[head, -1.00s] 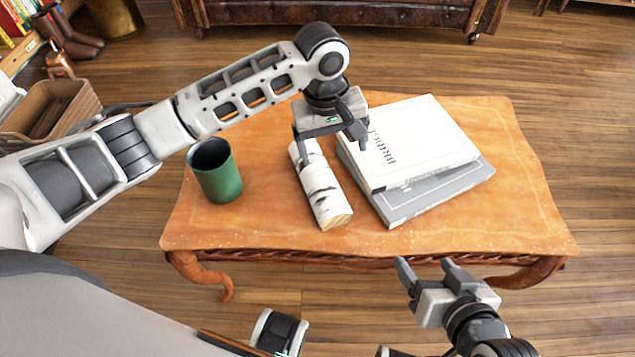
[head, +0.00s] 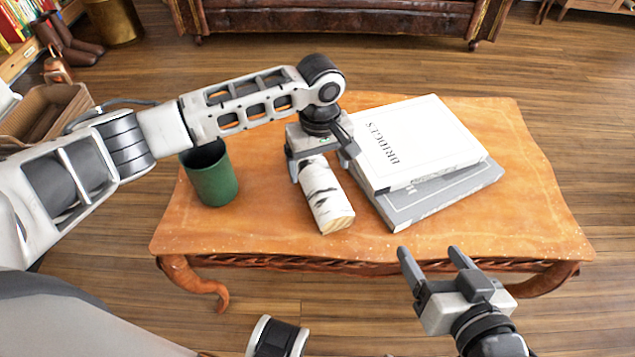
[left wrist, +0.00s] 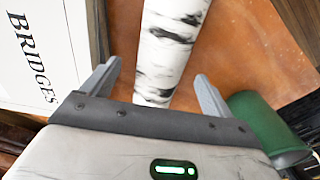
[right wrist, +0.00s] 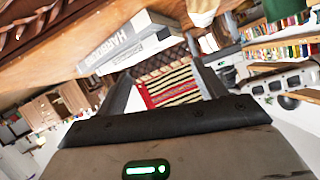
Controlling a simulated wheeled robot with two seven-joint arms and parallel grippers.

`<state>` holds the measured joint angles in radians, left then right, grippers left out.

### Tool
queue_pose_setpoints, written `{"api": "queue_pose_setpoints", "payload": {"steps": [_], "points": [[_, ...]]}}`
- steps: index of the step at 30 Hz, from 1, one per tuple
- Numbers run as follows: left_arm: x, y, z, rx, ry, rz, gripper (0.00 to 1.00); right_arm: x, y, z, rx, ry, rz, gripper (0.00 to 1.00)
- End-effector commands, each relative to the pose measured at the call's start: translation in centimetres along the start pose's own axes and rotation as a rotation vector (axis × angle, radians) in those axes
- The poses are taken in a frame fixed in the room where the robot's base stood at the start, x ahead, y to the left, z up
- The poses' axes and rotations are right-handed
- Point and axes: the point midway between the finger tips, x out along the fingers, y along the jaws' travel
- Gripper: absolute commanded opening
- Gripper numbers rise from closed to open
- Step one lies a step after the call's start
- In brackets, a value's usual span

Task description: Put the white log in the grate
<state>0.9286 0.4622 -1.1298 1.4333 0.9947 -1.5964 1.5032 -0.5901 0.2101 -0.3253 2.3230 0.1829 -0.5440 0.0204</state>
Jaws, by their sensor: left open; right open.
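The white log (head: 327,198), with dark bark marks and a pale cut end, lies on the wooden table (head: 270,230) between a green cup and stacked books. My left gripper (head: 322,165) is open over the far part of the log, its fingers on either side. In the left wrist view the log (left wrist: 172,45) lies between the two spread fingers (left wrist: 152,85). My right gripper (head: 428,258) is open and empty in front of the table's near edge. It also shows open in the right wrist view (right wrist: 165,90). The grate is not in view.
The green cup (head: 212,178) stands left of the log. A white book (head: 425,145) lies on a grey book (head: 430,200), close to the log's right side.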

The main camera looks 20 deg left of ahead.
Motion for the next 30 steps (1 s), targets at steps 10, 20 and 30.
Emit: {"api": "queue_pose_setpoints", "payload": {"steps": [10,20,30], "points": [[4.8,-0.4,0.0,-0.001,0.001,-0.001,0.86,-0.4,-1.1,-0.7,0.022,0.103,-0.048,0.70],[4.7,-0.4,0.0,0.000,0.001,0.000,0.59,-0.4,-1.1,-1.1,0.029,0.107,-0.049,0.70],[4.6,-0.3,0.0,0.000,0.002,0.002,0.19,-0.2,-0.9,-1.6,0.022,0.120,-0.046,0.70]]}}
